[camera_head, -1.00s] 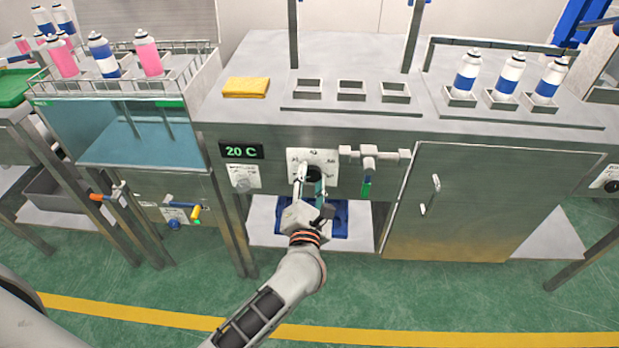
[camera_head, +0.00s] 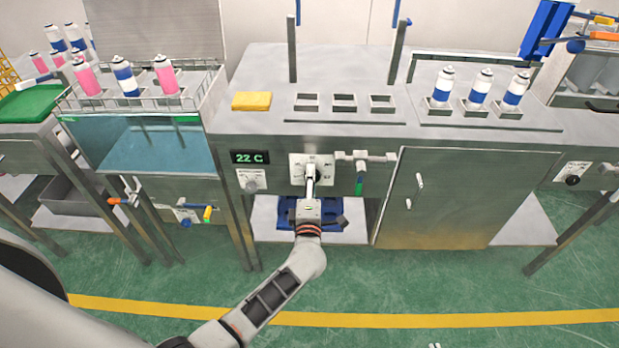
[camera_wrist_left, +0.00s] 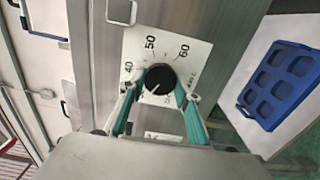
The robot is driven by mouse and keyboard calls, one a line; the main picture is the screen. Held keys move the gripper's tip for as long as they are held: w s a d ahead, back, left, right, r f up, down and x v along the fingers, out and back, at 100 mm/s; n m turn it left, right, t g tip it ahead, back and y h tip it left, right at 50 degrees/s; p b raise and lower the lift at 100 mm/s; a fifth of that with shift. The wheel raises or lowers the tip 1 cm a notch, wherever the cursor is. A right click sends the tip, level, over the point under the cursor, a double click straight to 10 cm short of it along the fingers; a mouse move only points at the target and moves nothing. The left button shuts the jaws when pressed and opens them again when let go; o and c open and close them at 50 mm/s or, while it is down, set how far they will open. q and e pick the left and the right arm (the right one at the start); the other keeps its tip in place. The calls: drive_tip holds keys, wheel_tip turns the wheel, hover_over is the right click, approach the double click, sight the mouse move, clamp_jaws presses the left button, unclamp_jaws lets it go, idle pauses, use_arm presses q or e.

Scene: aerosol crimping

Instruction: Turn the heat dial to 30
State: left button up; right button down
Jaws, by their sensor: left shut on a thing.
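The heat dial (camera_wrist_left: 160,79) is a round black knob with a white pointer line on a white scale plate (camera_head: 297,166). In the left wrist view the numbers 40, 50 and 60 show on the plate; the lower numbers are hidden behind my fingers. The pointer points to the lower left, below the 40. My left gripper (camera_wrist_left: 158,98) is shut on the dial, one finger on each side. In the head view the left gripper (camera_head: 311,180) covers most of the dial. The green display (camera_head: 250,157) reads 22 C. My right gripper is not in view.
A smaller knob (camera_head: 251,186) is below the display. A blue tray (camera_head: 288,213) lies on the shelf below. A yellow cloth (camera_head: 252,101) and several cans are on top.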

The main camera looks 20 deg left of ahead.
use_arm(q)
drive_tip(key=shift+m+p, duration=0.3)
drive_tip(key=shift+m, duration=0.2)
drive_tip(key=o, duration=1)
drive_tip(key=shift+o, duration=0.5)
drive_tip(key=v, duration=1.2)
